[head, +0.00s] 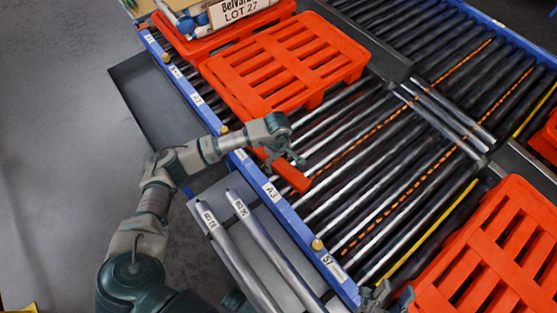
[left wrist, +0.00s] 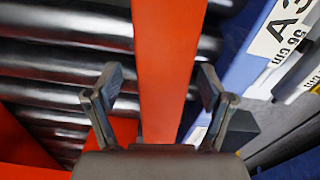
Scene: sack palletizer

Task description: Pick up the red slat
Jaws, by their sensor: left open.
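The red slat (head: 292,177) lies on the conveyor rollers beside the blue side rail, near the A3 label. My left gripper (head: 289,158) is just over it, pointing down. In the left wrist view the slat (left wrist: 168,55) runs lengthwise between the two fingers of my left gripper (left wrist: 157,90), which are open with a gap on each side. The slat's near part is hidden behind the gripper body. My right gripper (head: 390,297) shows only partly at the bottom edge of the head view, away from the slat; its jaw state is unclear.
A red pallet (head: 285,65) lies on the rollers behind the slat, and another (head: 500,255) is at the lower right. The blue rail (head: 285,215) borders the rollers. Two grey bars (head: 262,240) lie on a grey shelf in front of it. Bare rollers (head: 350,165) stretch right.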

